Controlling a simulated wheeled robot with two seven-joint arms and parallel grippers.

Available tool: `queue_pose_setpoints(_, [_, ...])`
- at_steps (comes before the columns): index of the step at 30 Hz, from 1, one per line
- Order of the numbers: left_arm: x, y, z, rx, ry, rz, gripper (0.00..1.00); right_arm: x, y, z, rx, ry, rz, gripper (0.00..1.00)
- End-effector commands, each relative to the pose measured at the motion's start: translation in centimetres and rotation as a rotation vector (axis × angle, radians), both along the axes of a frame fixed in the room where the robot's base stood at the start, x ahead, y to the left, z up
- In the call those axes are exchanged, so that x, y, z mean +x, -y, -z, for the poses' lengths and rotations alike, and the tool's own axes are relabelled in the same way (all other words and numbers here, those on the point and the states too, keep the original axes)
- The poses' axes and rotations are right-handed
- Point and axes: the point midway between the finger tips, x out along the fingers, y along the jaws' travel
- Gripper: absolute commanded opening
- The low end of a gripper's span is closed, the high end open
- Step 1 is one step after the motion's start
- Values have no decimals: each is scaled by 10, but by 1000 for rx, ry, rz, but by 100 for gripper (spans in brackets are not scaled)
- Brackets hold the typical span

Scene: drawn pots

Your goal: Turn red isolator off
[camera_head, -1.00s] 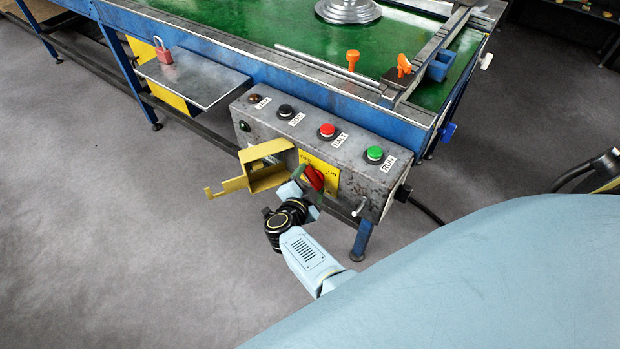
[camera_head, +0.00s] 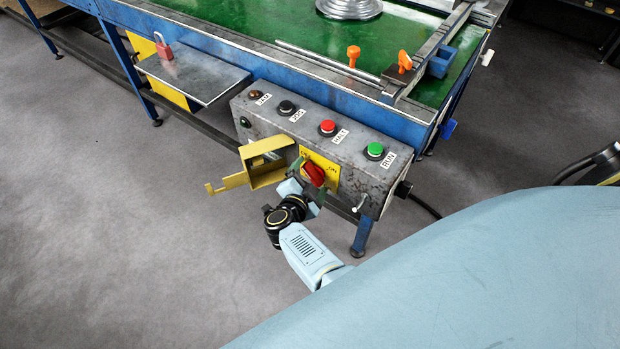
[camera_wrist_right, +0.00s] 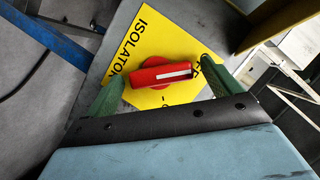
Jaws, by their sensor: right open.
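The red isolator knob (camera_head: 313,174) sits on a yellow plate (camera_head: 332,175) on the front of the grey control box (camera_head: 350,160). In the right wrist view the knob (camera_wrist_right: 161,74) carries a white stripe, and the yellow plate (camera_wrist_right: 150,32) reads "ISOLATOR". My right gripper (camera_head: 309,180) is in front of the plate. Its two green fingers (camera_wrist_right: 166,88) are open, one on each side of the knob's lower part; I cannot tell whether they touch it. The yellow hinged cover (camera_head: 265,172) stands open left of the plate. My left gripper is not in view.
On the box's top are a red HALT button (camera_head: 327,127), a green RUN button (camera_head: 374,149) and a black button (camera_head: 286,107). The floor in front is clear.

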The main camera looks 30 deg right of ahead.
Motion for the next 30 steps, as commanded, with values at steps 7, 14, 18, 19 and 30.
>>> queue_pose_setpoints(7, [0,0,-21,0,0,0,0,-23,-29,-13,3,-4,-1,90])
queue_pose_setpoints(14, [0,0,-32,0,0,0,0,-41,-52,-19,2,-4,-1,90])
queue_pose_setpoints(18, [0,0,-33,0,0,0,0,-44,-56,-20,2,-1,-1,90])
queue_pose_setpoints(19, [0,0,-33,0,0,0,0,-44,-56,-20,2,-1,-1,90])
queue_pose_setpoints(30, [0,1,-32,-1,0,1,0,-44,-55,-20,1,-2,-1,90])
